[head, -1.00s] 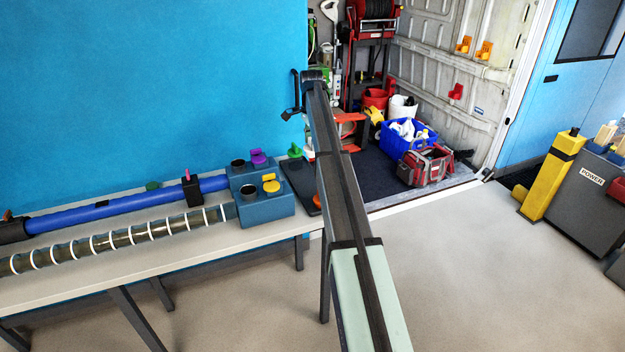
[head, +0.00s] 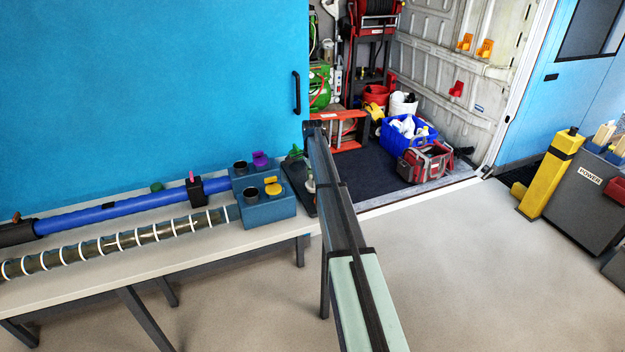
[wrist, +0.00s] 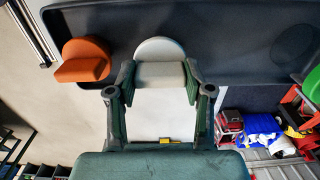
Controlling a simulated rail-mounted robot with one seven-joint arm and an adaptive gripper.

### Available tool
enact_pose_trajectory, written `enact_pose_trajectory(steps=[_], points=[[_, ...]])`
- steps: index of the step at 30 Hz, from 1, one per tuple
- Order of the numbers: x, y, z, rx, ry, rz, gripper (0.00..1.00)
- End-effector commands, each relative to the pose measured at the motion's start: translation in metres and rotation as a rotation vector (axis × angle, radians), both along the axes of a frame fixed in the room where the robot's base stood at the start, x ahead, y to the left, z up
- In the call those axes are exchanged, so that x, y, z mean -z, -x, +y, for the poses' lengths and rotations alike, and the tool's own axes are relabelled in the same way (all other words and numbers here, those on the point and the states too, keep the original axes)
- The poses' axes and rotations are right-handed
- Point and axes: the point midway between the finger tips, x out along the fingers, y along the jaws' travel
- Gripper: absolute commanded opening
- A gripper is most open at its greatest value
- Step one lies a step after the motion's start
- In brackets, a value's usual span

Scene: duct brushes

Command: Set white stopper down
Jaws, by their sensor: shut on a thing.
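The white stopper (wrist: 160,70) is held between the two fingers of my gripper (wrist: 160,80), which is shut on its flat grip. Its round white top shows beyond the fingers against the dark tray (wrist: 225,18). An orange stopper (wrist: 82,60) is in the tray to the left of my gripper, and part of a green stopper (wrist: 313,84) shows at the right edge. In the head view the tray (head: 296,176) is at the bench's right end, with the green stopper (head: 295,152) at its back. My arm hides much of the tray there. I cannot tell whether the white stopper touches it.
Blue blocks with a purple stopper (head: 260,159) and a yellow stopper (head: 273,187) stand left of the tray. A blue duct (head: 120,209) and a clear ringed duct (head: 120,241) run along the bench (head: 150,275). Open floor lies to the right.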

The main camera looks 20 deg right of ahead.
Motion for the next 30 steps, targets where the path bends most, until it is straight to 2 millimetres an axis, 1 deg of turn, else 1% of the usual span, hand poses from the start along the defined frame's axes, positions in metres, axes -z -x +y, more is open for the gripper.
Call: enact_pose_trajectory(steps=[1, 4, 14, 15, 17, 26, 30], points=[[0.005, 0.0, 0.0, 0.0, -0.001, 0.002, 0.16], [0.011, 0.0, 0.0, 0.0, 0.0, 0.0, 0.16], [0.015, 0.0, 0.0, 0.0, 0.0, 0.0, 0.16], [0.015, 0.0, 0.0, 0.0, 0.0, 0.0, 0.55], [0.015, 0.0, 0.0, 0.0, 0.0, 0.0, 0.76], [0.014, 0.0, 0.0, 0.0, 0.0, 0.0, 0.76], [0.01, 0.0, 0.0, 0.0, 0.0, 0.0, 0.76]])
